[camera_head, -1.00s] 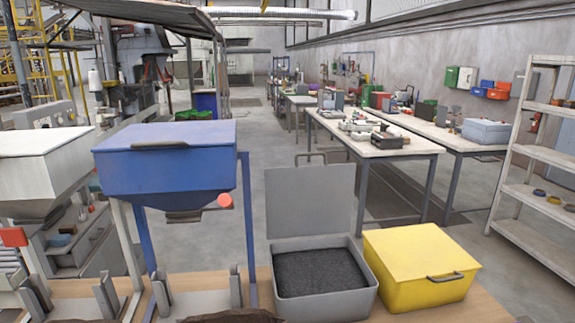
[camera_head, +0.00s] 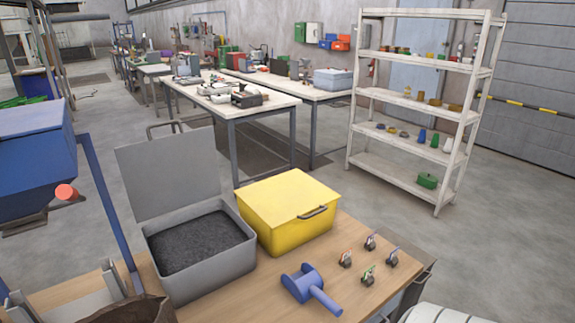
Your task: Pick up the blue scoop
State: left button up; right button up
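The blue scoop (camera_head: 309,286) lies on the wooden tabletop (camera_head: 352,238), in front of the yellow box. Its round handle points to the lower right, toward the table's near edge. Nothing touches it. Neither of my grippers shows in the head view, so I cannot see whether they are open or shut.
An open grey bin (camera_head: 203,279) of dark pellets stands left of the scoop, its lid raised. A closed yellow box (camera_head: 289,206) stands behind the scoop. Several small clips (camera_head: 368,274) lie right of it. A blue hopper (camera_head: 36,155) stands at the left. A white shelf (camera_head: 352,130) stands behind.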

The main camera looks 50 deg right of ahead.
aim_at(307, 284)
jog(key=z, duration=1.7)
jog(key=k+j+u, duration=0.1)
jog(key=u, duration=2.15)
jog(key=z, duration=2.3)
